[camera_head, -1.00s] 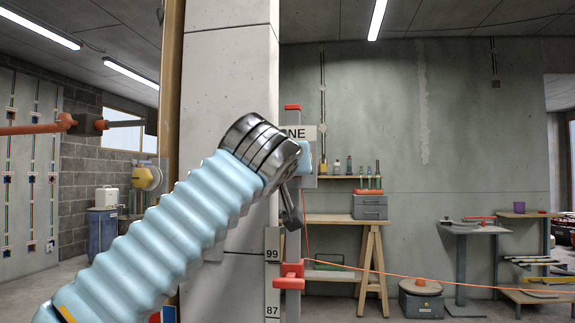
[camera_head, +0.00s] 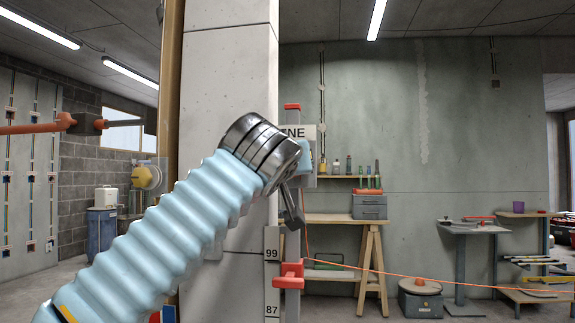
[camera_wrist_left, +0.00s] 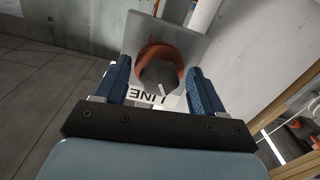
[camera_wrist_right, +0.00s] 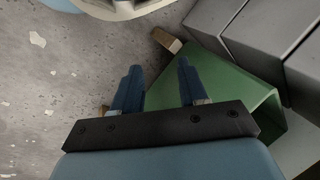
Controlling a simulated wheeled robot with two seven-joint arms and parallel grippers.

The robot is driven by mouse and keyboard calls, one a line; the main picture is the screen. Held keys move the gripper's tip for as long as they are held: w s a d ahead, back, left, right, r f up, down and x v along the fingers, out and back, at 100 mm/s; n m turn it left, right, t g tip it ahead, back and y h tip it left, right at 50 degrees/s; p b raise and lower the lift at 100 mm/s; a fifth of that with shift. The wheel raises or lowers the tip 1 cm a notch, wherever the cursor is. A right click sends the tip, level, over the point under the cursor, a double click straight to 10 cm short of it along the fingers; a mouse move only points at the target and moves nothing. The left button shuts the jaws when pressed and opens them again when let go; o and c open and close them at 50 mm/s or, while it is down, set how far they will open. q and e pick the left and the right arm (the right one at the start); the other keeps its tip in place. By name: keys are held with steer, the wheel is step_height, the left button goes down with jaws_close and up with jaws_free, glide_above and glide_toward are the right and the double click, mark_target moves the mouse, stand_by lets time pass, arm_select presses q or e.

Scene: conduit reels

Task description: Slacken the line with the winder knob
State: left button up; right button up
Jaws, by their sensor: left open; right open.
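The winder knob (camera_wrist_left: 160,70) shows in the left wrist view as a dark grey knob with a pale mark, on an orange-red round base. It sits on a grey plate above a white LINE label (camera_wrist_left: 150,97). My left gripper (camera_wrist_left: 160,84) is open, with its blue fingers on either side of the knob; I cannot tell whether they touch it. In the head view my left arm hides the knob. The orange line (camera_head: 430,277) runs down from the post and off to the right. My right gripper (camera_wrist_right: 157,80) is open and empty.
A red marker (camera_head: 289,275) sits on the post beside a scale plate (camera_head: 272,272) reading 99 and 87. A concrete pillar (camera_head: 228,90) stands behind my left arm. A green object (camera_wrist_right: 225,85) and grey blocks (camera_wrist_right: 270,35) lie near my right gripper.

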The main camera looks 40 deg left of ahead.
arm_select(q)
steer(key=b+v, duration=0.1)
steer(key=v, duration=1.2)
steer(key=shift+s+d, duration=0.2)
steer(key=shift+s, duration=0.15)
